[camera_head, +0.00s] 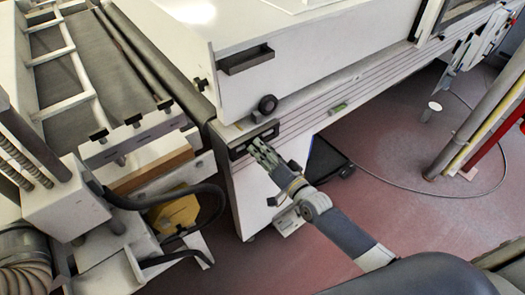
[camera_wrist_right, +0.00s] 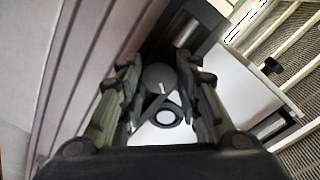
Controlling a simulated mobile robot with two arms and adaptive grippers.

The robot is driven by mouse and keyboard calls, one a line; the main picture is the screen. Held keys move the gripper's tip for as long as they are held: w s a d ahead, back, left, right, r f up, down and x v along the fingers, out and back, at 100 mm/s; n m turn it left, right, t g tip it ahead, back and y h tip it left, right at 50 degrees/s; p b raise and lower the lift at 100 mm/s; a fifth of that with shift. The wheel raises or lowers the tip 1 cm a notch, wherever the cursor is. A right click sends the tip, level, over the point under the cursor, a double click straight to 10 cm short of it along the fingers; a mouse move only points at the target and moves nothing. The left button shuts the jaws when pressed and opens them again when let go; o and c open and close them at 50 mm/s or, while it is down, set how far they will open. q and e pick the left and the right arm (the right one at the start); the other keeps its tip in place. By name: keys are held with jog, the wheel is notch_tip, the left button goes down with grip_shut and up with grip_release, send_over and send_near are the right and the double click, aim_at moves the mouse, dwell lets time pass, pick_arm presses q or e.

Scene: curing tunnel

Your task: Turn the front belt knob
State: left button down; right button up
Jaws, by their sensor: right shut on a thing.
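The front belt knob (camera_wrist_right: 158,78) is a dark round knob with a short white pointer line, seen between my fingers in the right wrist view. My right gripper (camera_wrist_right: 160,88) is shut on it, with a finger on each side. In the head view my right gripper (camera_head: 259,148) reaches up to a small black control panel (camera_head: 238,152) at the near end of the white machine. There the fingers hide the knob. My left gripper is in neither view.
A cable lies across the reddish floor (camera_head: 400,155) at the right, which has free room.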

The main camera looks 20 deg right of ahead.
dwell(0.3)
jog(key=o, duration=1.1)
jog(key=v, duration=1.2)
jog(key=shift+d, duration=0.1)
jog(key=s+d+f+n+g+h, duration=0.1)
jog(key=s+d+f+g, duration=0.2)
jog(key=f, duration=0.8)
jog(key=s+f+n+g+h, duration=0.2)
jog(key=s+f, duration=0.3)
jog(key=f, duration=0.5)
jog(key=s+d+f+n+g+h, duration=0.1)
jog(key=s+d+f+g, duration=0.2)
jog(key=f, duration=0.8)
jog(key=s+a+f+n+g, duration=0.1)
jog(key=s+f+g, duration=0.1)
jog(key=s+f, duration=0.3)
jog(key=s+a+f+n+g, duration=0.1)
jog(key=s+f, duration=0.4)
jog(key=s, duration=0.8)
jog(key=s+a+f+n+g+h, duration=0.1)
jog(key=s+f+n+g, duration=0.2)
jog(key=s, duration=0.7)
notch_tip(320, 180, down, 2)
jog(key=shift+s+a+g, duration=0.1)
jog(key=shift+a+g, duration=0.05)
jog(key=shift+g, duration=0.75)
